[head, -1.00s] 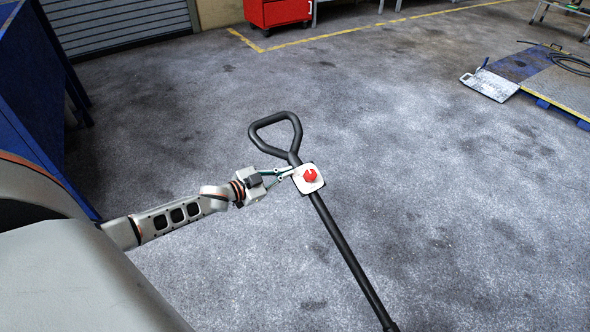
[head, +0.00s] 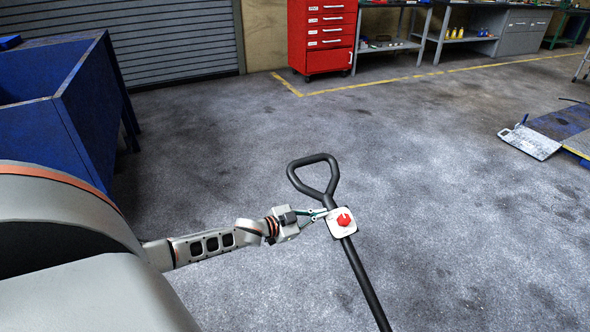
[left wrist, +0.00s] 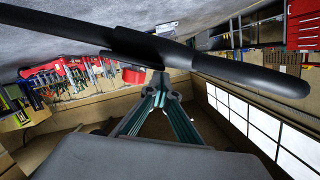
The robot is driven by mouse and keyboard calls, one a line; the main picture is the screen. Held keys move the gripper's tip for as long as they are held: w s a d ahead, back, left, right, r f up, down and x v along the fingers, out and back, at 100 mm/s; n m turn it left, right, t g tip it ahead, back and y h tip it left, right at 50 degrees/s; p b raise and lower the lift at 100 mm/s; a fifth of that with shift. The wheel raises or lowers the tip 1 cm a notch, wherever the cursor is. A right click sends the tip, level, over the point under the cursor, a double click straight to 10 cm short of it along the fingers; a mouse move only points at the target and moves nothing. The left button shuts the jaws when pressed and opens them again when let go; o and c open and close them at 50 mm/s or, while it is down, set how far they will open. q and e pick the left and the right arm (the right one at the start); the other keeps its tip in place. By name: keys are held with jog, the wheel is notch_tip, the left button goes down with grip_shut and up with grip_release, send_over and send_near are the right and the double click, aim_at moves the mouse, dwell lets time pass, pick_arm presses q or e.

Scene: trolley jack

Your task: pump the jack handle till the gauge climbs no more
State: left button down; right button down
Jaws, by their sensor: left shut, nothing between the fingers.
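The jack handle (head: 362,277) is a long black bar with a closed loop grip at its top (head: 313,178). A white square plate (head: 335,231) with a red knob (head: 344,220) sits on the bar just below the loop. My left gripper (head: 322,213) is shut and empty, its fingertips at the left side of the bar beside the plate. In the left wrist view, the black handle (left wrist: 225,68) crosses just beyond the converged fingertips (left wrist: 160,84), and part of the red knob (left wrist: 132,76) shows. I cannot tell whether they touch. The jack's body and a gauge reading are not visible. My right gripper is not in view.
A blue bin (head: 75,100) stands at the left. A red drawer cabinet (head: 322,35) and workbenches line the back. A pale metal plate (head: 530,142) lies at the right beside a blue platform. The floor around the handle is clear.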

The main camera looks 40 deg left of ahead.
pick_arm(q)
jog(key=p+v, duration=0.2)
jog(key=v, duration=0.8)
jog(key=shift+d+r, duration=0.2)
jog(key=shift+r, duration=0.15)
dwell(1.6)
